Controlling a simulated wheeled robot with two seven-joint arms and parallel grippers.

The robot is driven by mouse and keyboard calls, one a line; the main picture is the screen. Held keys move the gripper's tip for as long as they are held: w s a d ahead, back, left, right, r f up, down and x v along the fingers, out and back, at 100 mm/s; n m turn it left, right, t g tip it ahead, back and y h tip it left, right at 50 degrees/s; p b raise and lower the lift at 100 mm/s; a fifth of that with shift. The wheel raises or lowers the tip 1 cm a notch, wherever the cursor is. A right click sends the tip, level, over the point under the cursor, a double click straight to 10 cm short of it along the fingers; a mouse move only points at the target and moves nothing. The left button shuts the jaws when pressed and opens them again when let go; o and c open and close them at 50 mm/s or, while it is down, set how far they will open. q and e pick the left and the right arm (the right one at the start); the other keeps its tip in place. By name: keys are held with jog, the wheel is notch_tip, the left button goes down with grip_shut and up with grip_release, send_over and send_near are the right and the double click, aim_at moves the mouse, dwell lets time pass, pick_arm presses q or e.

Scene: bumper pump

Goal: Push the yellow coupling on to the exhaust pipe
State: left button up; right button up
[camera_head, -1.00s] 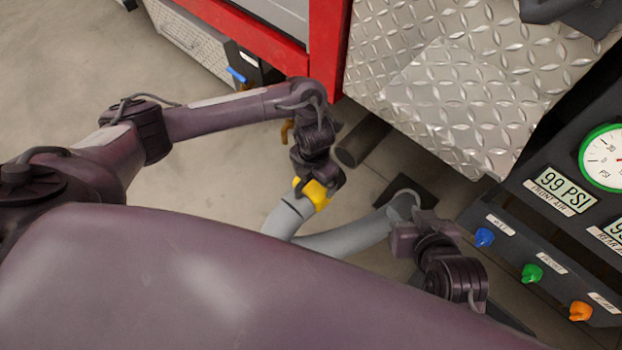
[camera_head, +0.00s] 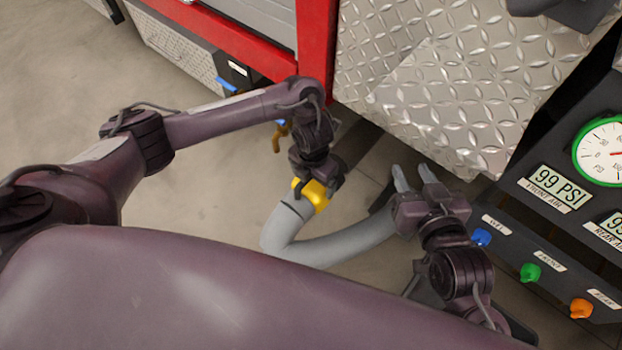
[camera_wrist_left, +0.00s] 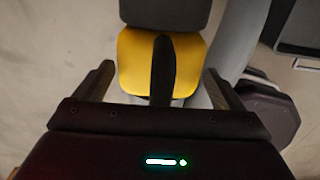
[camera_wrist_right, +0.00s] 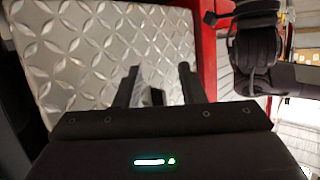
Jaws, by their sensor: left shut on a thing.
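The yellow coupling (camera_head: 316,195) sits on the end of a grey hose (camera_head: 283,222). My left gripper (camera_head: 318,178) is shut on the coupling, which also shows in the left wrist view (camera_wrist_left: 135,65) with a dark bar across its middle. The dark exhaust pipe (camera_head: 357,146) juts from under the truck just beyond the left gripper. A dark grey cylinder meets the coupling's far edge in the left wrist view; I cannot tell whether it is the pipe. My right gripper (camera_head: 413,180) is open, its fingers pointing up towards the truck, above the hose.
The diamond-plate panel (camera_head: 440,85) overhangs the pipe, with a red frame (camera_head: 315,50) at its left. A gauge panel with coloured knobs (camera_head: 531,272) stands close to my right arm. Concrete floor (camera_head: 215,190) is free at the left.

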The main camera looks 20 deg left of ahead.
pick_arm(q)
jog(key=shift+w+d+b, duration=0.2)
jog(key=shift+w+b, duration=0.1)
jog(key=shift+w, duration=0.3)
jog(key=shift+w+d+r, duration=0.1)
jog(key=shift+w+d, duration=0.05)
jog(key=shift+w, duration=0.15)
pick_arm(e)
notch_tip(320, 180, up, 8)
jog(key=w+t+y, duration=0.1)
jog(key=w+t, duration=0.1)
jog(key=t, duration=0.1)
jog(key=shift+f+t, duration=0.15)
jog(key=shift+t, duration=0.15)
pick_arm(q)
jog(key=shift+w+d, duration=0.1)
jog(key=shift+w, duration=0.2)
pick_arm(e)
jog(key=shift+f, duration=0.1)
jog(key=shift+y, duration=0.3)
dwell(0.4)
pick_arm(q)
jog(key=shift+w+d+b, duration=0.15)
jog(key=shift+w+b, duration=0.25)
jog(key=shift+b, duration=0.05)
pick_arm(e)
jog(key=shift+f, duration=0.15)
dwell(0.3)
